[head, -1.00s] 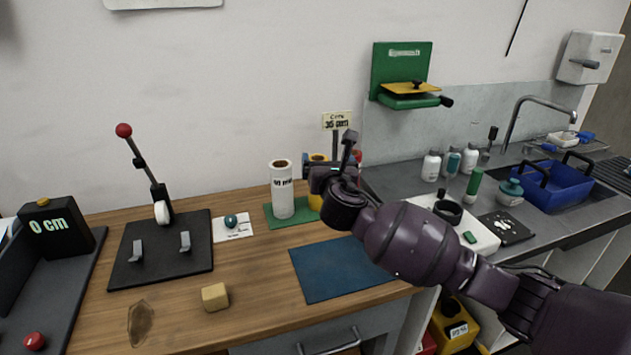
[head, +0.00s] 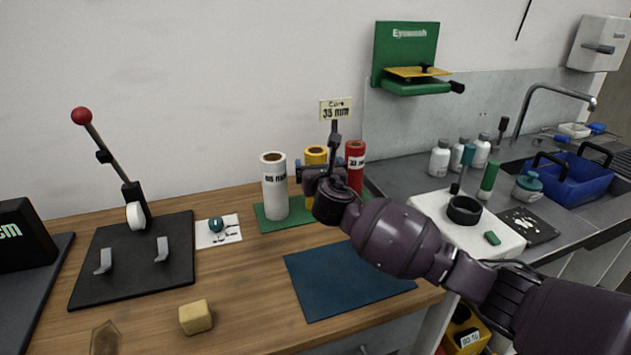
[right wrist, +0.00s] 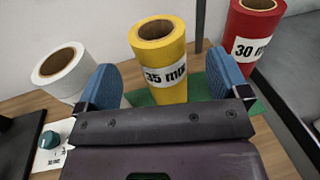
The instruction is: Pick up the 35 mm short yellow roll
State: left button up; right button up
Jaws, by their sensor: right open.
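The yellow roll (head: 316,156) stands upright on a green mat (head: 268,222) at the back of the wooden table, between a white roll (head: 275,190) and a red roll (head: 355,165). My right gripper (head: 322,170) is in front of it and hides much of it in the head view. In the right wrist view the yellow roll (right wrist: 160,65) is labelled 35 mm and stands between and beyond the blue fingers of my open, empty right gripper (right wrist: 163,90). The red roll (right wrist: 252,35) is labelled 30. The white roll (right wrist: 65,70) is left of the left finger. My left gripper is not in view.
A blue mat (head: 345,280) lies clear in front. A lever press (head: 130,245) and a yellowish block (head: 195,317) are at left. A sink counter with bottles (head: 440,158) is at right.

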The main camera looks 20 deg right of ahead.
jog(key=w, duration=0.3)
jog(key=w+b, duration=0.1)
jog(key=shift+w+d+f, duration=0.15)
jog(key=shift+d+f, duration=0.1)
jog(key=shift+d, duration=0.05)
jog(key=shift+w+d+r, duration=0.1)
jog(key=shift+w, duration=0.3)
jog(key=shift+r, duration=0.1)
jog(key=c, duration=1.5)
